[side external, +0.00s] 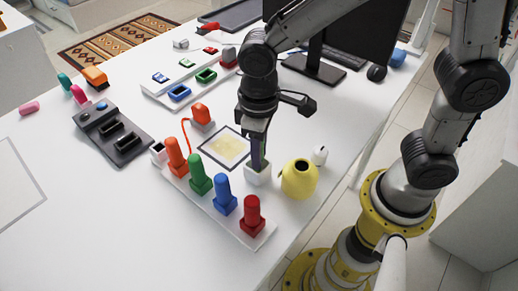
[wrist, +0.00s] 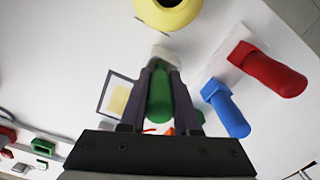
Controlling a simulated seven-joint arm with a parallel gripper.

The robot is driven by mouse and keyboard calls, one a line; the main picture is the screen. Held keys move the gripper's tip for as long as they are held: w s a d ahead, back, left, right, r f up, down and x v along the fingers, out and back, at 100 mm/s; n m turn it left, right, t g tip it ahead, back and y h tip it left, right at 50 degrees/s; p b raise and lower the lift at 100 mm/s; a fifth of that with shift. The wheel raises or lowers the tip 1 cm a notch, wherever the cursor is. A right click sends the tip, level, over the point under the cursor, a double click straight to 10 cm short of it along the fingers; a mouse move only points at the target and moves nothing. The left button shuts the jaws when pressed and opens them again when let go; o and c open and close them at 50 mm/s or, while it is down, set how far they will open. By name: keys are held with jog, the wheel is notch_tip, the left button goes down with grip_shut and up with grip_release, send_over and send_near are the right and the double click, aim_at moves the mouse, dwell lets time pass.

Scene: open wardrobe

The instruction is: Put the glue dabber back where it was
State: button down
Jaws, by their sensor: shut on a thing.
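My gripper (side external: 256,165) points straight down and is shut on the glue dabber, whose green handle (wrist: 159,95) shows between the two fingers in the wrist view. In the side view the fingers hide most of the dabber.
A yellow pot (side external: 299,180) stands close right of the cup. A rack with orange, green, blue and red (side external: 252,214) handled stamps is at the front left. A framed yellowish sheet (side external: 226,146) lies left of the gripper. A monitor (side external: 345,35) stands behind.

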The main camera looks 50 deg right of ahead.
jog(key=c, duration=0.6)
grip_release()
jog(key=shift+c, duration=0.2)
jog(key=shift+r, duration=0.1)
notch_tip(320, 180, up, 12)
jog(key=shift+r, duration=0.1)
jog(key=s+d+m+t, duration=0.2)
jog(key=s+d, duration=0.3)
jog(key=d, duration=0.3)
jog(key=s+d+f+m+t, duration=0.1)
jog(key=s+d+m+t, duration=0.1)
jog(key=s+d, duration=0.4)
jog(key=shift+s+d+f+m+t, duration=0.15)
jog(key=shift+d+f+m+t, duration=0.15)
jog(key=shift+d+t, duration=0.7)
jog(key=shift+d, duration=0.2)
